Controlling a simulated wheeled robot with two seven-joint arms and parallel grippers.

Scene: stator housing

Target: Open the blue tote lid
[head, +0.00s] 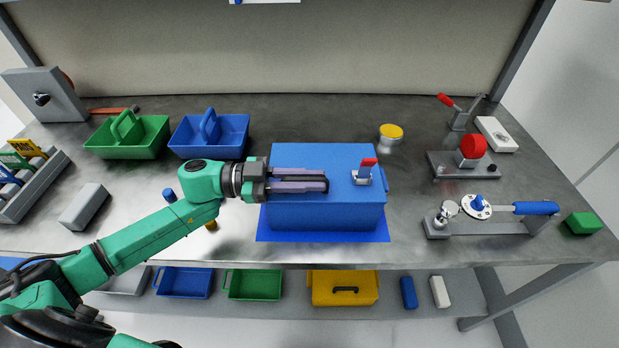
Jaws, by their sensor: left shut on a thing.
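The blue tote (325,217) stands on a blue mat (270,236) at the middle front of the bench. Its blue lid (340,152) lies flat on top and looks closed. A small grey latch with a red lever (367,164) sits on the lid's right part, lever upright. My left gripper (326,183) reaches in from the left over the lid, fingers pointing right, fingertips just left of the latch. It is shut on a part of the lid, which the fingers mostly hide. My right gripper is not in view.
A blue caddy (232,143) and a green caddy (150,147) stand behind left. A yellow-topped jar (391,133) stands behind right of the tote. A fixture with a blue-handled lever (535,208) is to the right. Several bins sit on the shelf below. Bench behind the tote is clear.

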